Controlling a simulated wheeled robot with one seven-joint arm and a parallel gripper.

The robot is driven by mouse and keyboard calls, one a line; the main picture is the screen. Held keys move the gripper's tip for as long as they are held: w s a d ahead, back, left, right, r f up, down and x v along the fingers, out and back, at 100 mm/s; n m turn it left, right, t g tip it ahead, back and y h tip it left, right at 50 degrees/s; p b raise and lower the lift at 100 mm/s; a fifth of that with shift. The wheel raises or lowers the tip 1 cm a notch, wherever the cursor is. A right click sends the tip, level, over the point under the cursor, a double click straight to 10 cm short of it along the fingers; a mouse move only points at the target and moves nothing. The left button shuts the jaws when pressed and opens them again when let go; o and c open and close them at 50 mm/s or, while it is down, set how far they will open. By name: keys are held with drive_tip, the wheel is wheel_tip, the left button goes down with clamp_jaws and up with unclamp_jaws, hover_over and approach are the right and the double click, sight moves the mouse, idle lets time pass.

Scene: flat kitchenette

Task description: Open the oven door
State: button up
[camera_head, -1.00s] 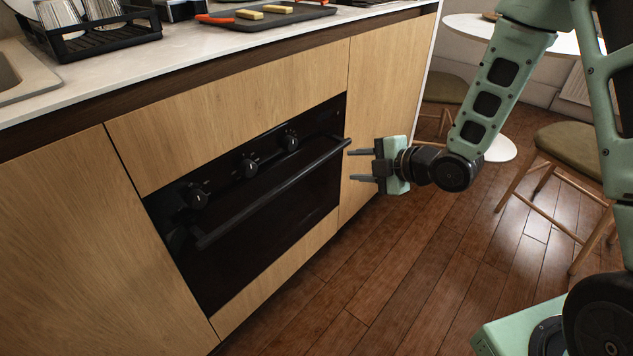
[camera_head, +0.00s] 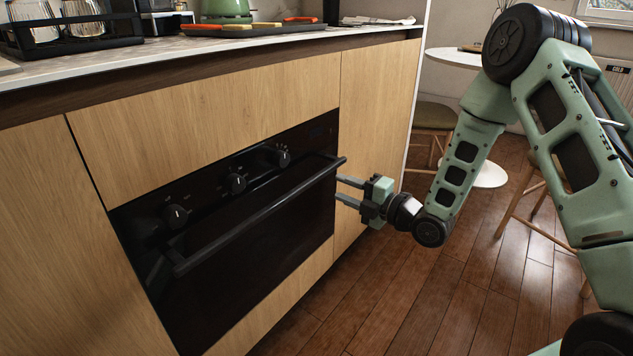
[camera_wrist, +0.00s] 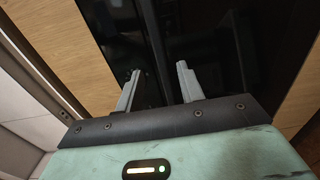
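The black oven (camera_head: 245,225) is built into the wooden cabinet front, and its door is closed. Its long bar handle (camera_head: 255,216) runs across the upper part of the door, below several knobs. My gripper (camera_head: 343,190) is at the right end of the oven, with its fingers pointing left toward the oven front near the handle's right end. In the wrist view, the open fingers (camera_wrist: 158,82) face the dark oven front (camera_wrist: 215,40). Whether a fingertip touches the handle cannot be told.
The counter (camera_head: 160,51) above holds a dish rack (camera_head: 75,32), a green kettle (camera_head: 226,10) and a tray. A stool (camera_head: 435,117) and a round white table (camera_head: 455,58) stand behind my arm at right. The wooden floor (camera_head: 400,290) before the oven is clear.

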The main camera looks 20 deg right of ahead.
sight(319, 179)
drive_tip(key=b+x, duration=0.1)
drive_tip(key=x, duration=0.8)
drive_tip(key=shift+s, duration=0.1)
drive_tip(key=shift+b, duration=0.3)
clamp_jaws()
